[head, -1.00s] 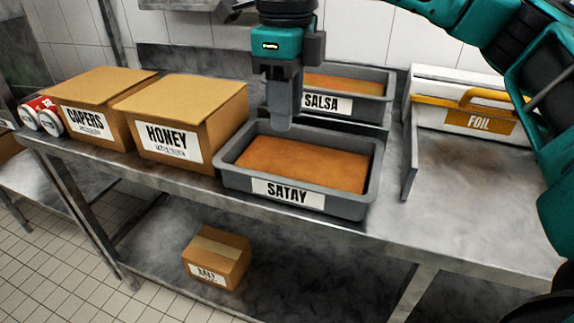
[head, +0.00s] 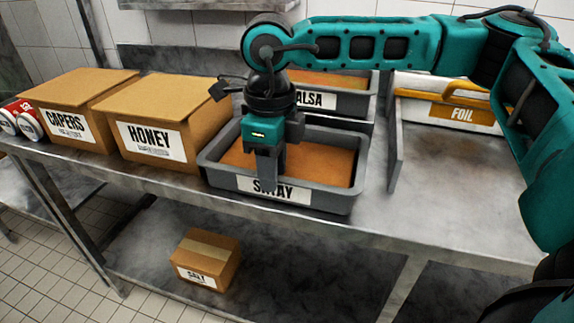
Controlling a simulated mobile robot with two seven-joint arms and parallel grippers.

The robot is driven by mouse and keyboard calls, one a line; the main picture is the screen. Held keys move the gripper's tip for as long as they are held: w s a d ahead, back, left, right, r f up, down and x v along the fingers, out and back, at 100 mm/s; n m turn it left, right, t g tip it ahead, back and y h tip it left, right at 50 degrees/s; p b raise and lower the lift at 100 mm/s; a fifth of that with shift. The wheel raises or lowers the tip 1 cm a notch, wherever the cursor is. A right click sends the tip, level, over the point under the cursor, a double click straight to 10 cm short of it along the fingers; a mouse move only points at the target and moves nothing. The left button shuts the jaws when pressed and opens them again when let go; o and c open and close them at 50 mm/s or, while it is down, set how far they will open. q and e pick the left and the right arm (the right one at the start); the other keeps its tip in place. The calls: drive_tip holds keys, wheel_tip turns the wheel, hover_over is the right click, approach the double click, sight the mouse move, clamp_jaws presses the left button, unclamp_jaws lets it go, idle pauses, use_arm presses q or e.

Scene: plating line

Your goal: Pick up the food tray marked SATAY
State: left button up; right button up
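The SATAY food tray (head: 335,207) is a grey tub with brown-orange food inside and a white label on its front wall. It sits level on the steel table, near the front edge. My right gripper (head: 268,186) points down at the tray's front rim. Its finger overlaps the top of the label and hides some of the letters. I see the fingers in line, so I cannot tell whether they are apart or shut on the rim. My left gripper is not in view.
The SALSA tray (head: 340,102) stands right behind, partly hidden by my arm. The HONEY box (head: 150,140) and CAPERS box (head: 65,124) stand left. An upright metal divider (head: 394,150) and the FOIL box (head: 440,112) are right. A small box (head: 207,262) lies on the lower shelf.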

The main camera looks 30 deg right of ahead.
clamp_jaws()
drive_tip(key=shift+r, duration=0.1)
idle(1.2)
